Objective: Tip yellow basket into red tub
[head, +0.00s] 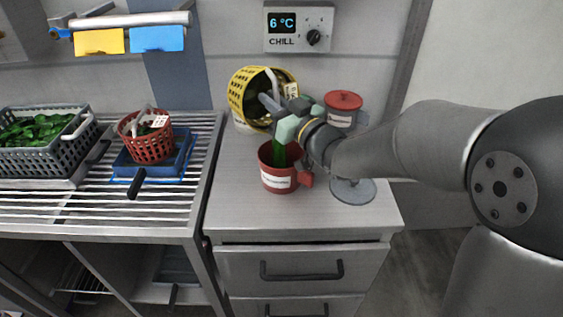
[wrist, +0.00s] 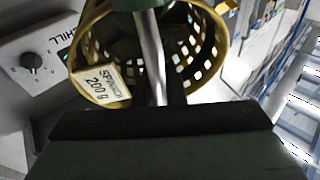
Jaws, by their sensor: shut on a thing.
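The yellow basket (head: 242,92) is tilted on its side above the counter, behind and above the red tub (head: 278,178). My gripper (head: 284,112) is shut on the yellow basket, at its pale handle. In the wrist view the basket's perforated wall and rim (wrist: 84,58) show, with a label reading spinach 200 g (wrist: 96,85). The red tub stands upright on the counter, with a white label and a side handle. Green leaves (head: 280,152) show as a streak between the basket and the tub's mouth. The basket's inside is mostly dark or hidden.
A red-lidded container (head: 343,104) stands behind right, and a round grey disc (head: 352,190) lies right of the tub. On the slatted rack at left are a grey basket of greens (head: 45,155) and a red basket (head: 150,147) on a blue tray (head: 183,160).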

